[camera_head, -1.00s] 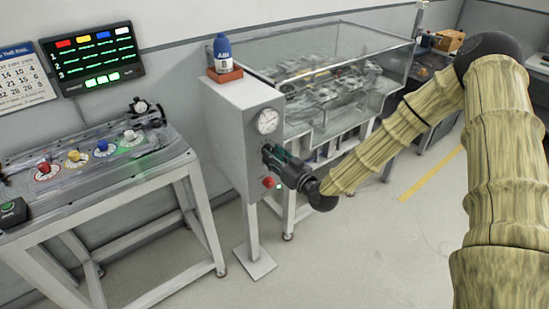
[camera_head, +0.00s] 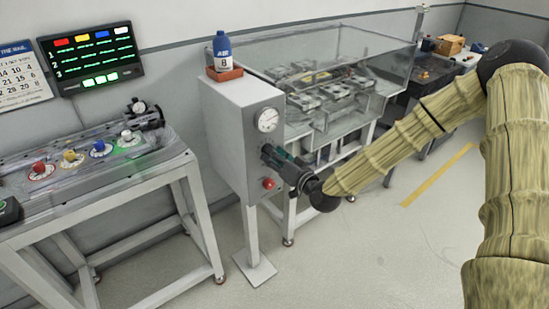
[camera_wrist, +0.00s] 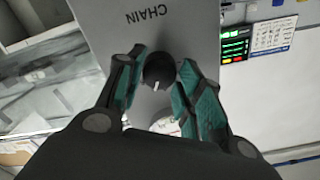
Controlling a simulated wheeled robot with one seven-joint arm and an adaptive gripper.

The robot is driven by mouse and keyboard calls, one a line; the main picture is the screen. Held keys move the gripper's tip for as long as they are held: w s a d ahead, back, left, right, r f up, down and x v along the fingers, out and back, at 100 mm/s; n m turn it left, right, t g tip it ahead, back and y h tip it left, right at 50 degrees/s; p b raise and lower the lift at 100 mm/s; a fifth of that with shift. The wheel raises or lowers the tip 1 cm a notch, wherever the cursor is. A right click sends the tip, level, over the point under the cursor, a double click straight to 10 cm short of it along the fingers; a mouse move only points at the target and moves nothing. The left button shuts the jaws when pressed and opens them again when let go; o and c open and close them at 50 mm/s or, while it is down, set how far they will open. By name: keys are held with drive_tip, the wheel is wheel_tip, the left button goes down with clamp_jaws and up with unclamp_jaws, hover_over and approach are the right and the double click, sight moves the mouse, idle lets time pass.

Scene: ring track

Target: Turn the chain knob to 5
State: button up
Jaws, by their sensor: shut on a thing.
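The chain knob (camera_wrist: 158,72) is black and round with a short white mark, on a grey panel lettered CHAIN, which reads upside down in the wrist view. My gripper (camera_wrist: 160,84) has its teal-padded fingers on either side of the knob and is shut on it. In the head view my gripper (camera_head: 274,155) is at the right face of the grey control cabinet (camera_head: 228,130), below a white dial gauge (camera_head: 268,120). The knob is hidden there by the fingers. No scale numbers around the knob are legible.
A red button (camera_head: 268,184) sits just below my gripper. A blue bottle (camera_head: 222,50) stands on the cabinet top. A glass-covered case (camera_head: 335,60) is behind. A bench with coloured knobs (camera_head: 100,150) is at left. The floor at front right is clear.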

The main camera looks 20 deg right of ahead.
drive_tip(key=o, duration=1)
drive_tip(key=shift+d, duration=0.1)
drive_tip(key=shift+o, duration=0.2)
drive_tip(key=v, duration=1.2)
